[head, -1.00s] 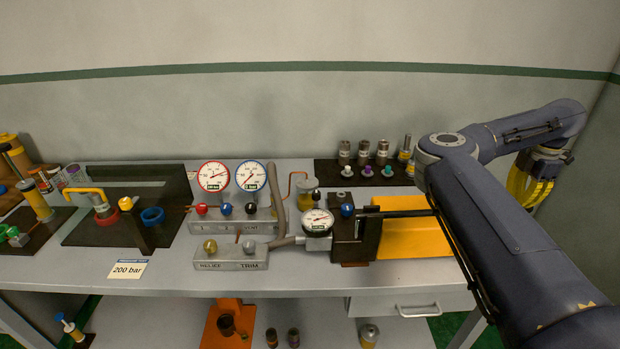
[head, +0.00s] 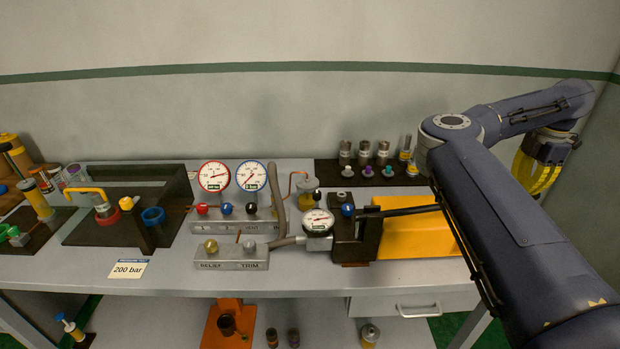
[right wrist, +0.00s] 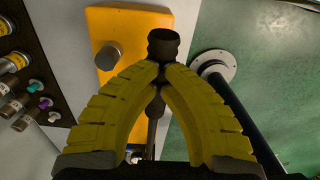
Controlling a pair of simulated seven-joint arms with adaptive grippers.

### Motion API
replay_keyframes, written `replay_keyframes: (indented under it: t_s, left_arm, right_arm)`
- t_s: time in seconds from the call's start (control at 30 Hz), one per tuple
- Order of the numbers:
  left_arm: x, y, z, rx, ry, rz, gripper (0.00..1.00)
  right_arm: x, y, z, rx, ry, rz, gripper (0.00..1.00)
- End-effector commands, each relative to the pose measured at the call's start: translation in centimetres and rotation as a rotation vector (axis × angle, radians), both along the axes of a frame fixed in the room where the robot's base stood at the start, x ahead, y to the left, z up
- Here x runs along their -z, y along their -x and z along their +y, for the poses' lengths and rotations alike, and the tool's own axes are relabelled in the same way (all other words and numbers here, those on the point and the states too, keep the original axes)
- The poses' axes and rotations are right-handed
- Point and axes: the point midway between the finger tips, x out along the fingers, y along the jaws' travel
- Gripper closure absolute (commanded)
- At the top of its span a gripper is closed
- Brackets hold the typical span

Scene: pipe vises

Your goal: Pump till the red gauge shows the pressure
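The red-rimmed gauge (head: 214,176) stands on the back valve block; its needle points right and slightly up, but its numbers are too small to read. A card (head: 128,270) on the table edge reads "200 bar". The black pump lever (head: 412,210) runs right from the pump block (head: 355,238) over an orange plate (head: 415,236), then behind my right arm. My right gripper (head: 538,175) is at the far right. In the right wrist view its yellow fingertips (right wrist: 160,74) close around the dark lever grip (right wrist: 163,44). My left gripper is out of view.
A blue-rimmed gauge (head: 250,176) stands beside the red one, and a black-rimmed gauge (head: 318,221) sits by the pump. The front block (head: 231,258) has RELIEF and TRIM knobs. Several bottles and coloured knobs fill a dark rack (head: 330,179) behind the plate.

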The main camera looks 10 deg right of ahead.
Motion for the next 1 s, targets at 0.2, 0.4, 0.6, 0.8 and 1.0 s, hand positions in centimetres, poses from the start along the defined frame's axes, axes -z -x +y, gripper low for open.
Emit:
replay_keyframes:
  t_s: [0.2,0.4,0.6,0.8,1.0]
  left_arm:
    - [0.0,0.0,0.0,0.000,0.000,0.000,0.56]
    - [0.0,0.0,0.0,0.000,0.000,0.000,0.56]
    - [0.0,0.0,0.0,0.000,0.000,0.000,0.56]
    - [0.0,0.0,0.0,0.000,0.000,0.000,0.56]
    - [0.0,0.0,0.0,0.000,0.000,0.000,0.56]
  right_arm:
    - [-1.9,-0.1,0.2,0.001,-0.001,-0.001,1.00]
    - [-2.3,-0.1,0.3,0.001,0.000,-0.001,1.00]
    - [-4.2,-0.2,0.8,0.000,0.000,-0.003,1.00]
    - [-6.8,-0.3,1.5,0.000,0.001,-0.004,1.00]
    - [-8.9,-0.3,2.1,-0.001,0.001,-0.001,1.00]
